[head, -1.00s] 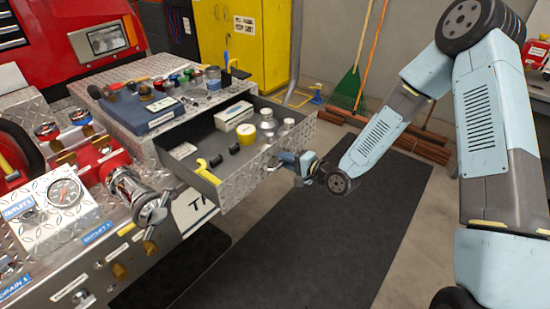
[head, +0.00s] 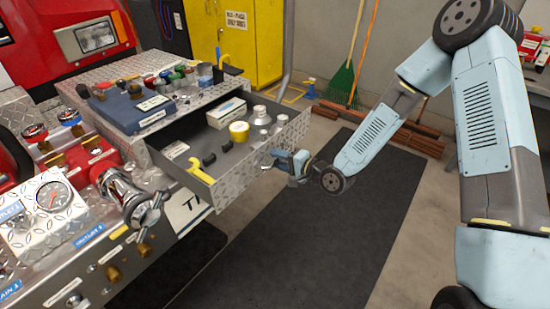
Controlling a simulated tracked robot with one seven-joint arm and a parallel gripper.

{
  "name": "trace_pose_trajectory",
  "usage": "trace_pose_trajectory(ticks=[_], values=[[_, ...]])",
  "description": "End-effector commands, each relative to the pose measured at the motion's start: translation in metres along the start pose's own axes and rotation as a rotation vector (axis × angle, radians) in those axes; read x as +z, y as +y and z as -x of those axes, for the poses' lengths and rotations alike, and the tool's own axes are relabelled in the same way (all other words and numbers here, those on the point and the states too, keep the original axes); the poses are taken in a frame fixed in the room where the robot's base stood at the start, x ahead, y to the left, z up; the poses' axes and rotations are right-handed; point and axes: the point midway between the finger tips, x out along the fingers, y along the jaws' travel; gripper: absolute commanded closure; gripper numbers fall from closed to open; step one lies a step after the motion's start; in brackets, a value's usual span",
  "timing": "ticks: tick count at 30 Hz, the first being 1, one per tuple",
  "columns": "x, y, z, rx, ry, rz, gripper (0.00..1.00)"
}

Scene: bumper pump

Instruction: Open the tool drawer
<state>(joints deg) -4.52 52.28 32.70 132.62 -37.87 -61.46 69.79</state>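The tool drawer (head: 262,148) stands pulled out of the diamond-plate cabinet on the truck's side, and its inside shows. It holds a white box (head: 226,113), a yellow roll (head: 239,131), several pale cylinders, small dark items and a yellow tool (head: 200,171). My gripper (head: 270,160) is at the outer face of the drawer front, near its middle. Its small fingers look spread, with nothing visible held between them. The drawer's handle cannot be made out, and I cannot tell whether the fingers touch the front.
A blue case (head: 135,110) and several small tools lie on top of the cabinet. A valve (head: 135,195) and a gauge (head: 53,195) stick out at the left. A dark mat (head: 300,230) lies clear below the drawer. A green broom (head: 340,80) leans on the wall.

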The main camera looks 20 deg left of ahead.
Motion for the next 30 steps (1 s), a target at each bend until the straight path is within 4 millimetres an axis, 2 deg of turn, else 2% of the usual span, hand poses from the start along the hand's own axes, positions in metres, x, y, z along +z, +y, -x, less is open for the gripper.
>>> trace_pose_trajectory(ticks=[5, 21, 30], values=[[-0.002, 0.0, 0.018, 0.001, 0.003, -0.001, 0.64], [-0.004, 0.001, 0.109, 0.001, 0.003, -0.002, 0.64], [-0.004, 0.001, 0.133, 0.001, 0.0, -0.001, 0.64]])
